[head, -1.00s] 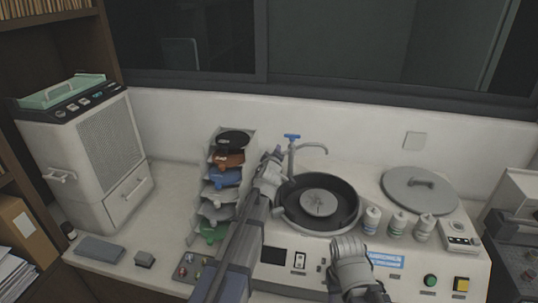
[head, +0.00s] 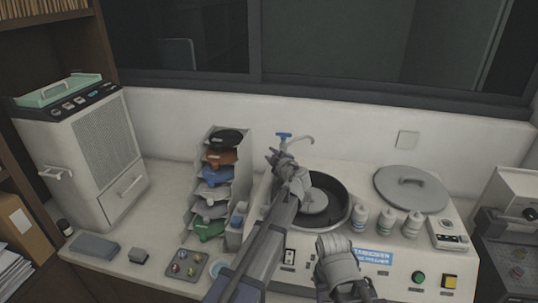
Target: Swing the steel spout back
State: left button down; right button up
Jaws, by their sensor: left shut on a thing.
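The steel spout (head: 306,138) with its blue tap handle (head: 284,135) stands at the back left of the round black basin (head: 341,212). Its outlet end points to the right and back, behind the basin's rim. My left gripper (head: 274,157) reaches in from the left and is shut at the spout's post, just below the blue handle. The gripper hides the lower post and the exact contact. My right gripper (head: 335,246) is low, in front of the basin.
Several small bottles (head: 387,222) and a grey round lid (head: 413,188) stand right of the basin. A rack with coloured trays (head: 222,177) stands to the left. Green (head: 418,278) and yellow buttons are at the front right. A wall (head: 350,133) rises close behind the spout.

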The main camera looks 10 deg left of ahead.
pick_arm(q)
jog(key=shift+s+d+f+n+g+y, duration=0.1)
jog(key=shift+d+n+g+y, duration=0.15)
jog(key=shift+n+g, duration=0.2)
jog(key=c, duration=1.1)
grip_release()
jog(key=o, duration=0.4)
jog(key=shift+o, duration=0.2)
jog(key=p+v, duration=0.1)
jog(key=v, duration=0.6)
jog(key=shift+s+d+p, duration=0.25)
jog(key=shift+d+p, duration=0.05)
jog(key=shift+p, duration=0.05)
jog(key=shift+f, duration=0.1)
